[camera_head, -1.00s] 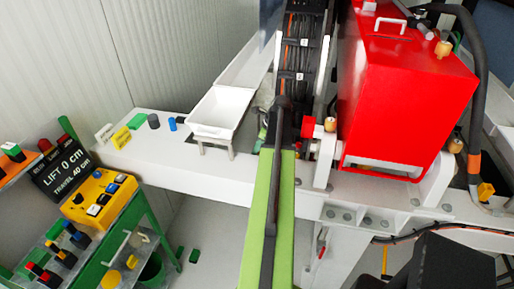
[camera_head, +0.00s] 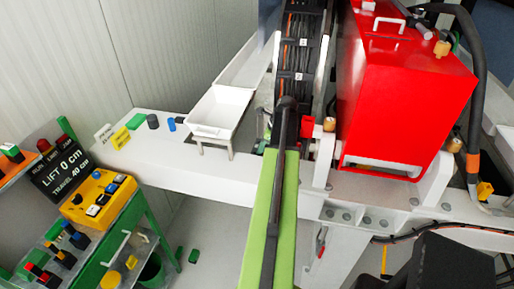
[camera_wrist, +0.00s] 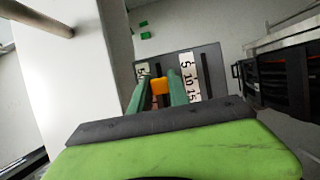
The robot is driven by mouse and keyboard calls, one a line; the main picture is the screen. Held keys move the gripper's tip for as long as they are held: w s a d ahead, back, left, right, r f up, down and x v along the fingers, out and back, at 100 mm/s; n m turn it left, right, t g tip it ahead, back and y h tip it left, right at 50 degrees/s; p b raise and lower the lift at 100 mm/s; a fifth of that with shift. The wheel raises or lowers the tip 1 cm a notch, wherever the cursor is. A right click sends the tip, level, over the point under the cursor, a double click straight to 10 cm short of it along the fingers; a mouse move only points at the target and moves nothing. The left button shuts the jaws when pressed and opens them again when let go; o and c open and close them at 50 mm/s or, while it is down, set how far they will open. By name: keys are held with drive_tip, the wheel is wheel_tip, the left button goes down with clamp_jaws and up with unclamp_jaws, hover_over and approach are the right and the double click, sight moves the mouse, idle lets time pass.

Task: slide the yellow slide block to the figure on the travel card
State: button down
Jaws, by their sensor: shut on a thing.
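The yellow slide block (camera_wrist: 160,86) is between the green fingers of my gripper (camera_wrist: 163,84) in the wrist view. The fingers are shut on it. It sits on a dark plate (camera_wrist: 211,62) beside a white scale (camera_wrist: 188,76) marked 5, 10 and 15. A small white card with a figure (camera_wrist: 142,70) lies left of the block; its figure is hard to read. In the head view, a black sign (camera_head: 62,173) reads "LIFT 0 cm" and "TRAVEL 40 cm". The block and my fingers cannot be made out in the head view.
A yellow control box (camera_head: 98,196) with buttons stands at the left. White trays (camera_head: 213,118) stand on the white bench (camera_head: 160,160). A big red housing (camera_head: 405,90) rises at the right. A dark slotted rack (camera_wrist: 285,75) is at the right of the wrist view.

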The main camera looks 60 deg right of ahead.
drive_tip(key=c, duration=1.2)
unclamp_jaws()
drive_tip(key=shift+s, duration=0.1)
drive_tip(key=shift+c, duration=0.2)
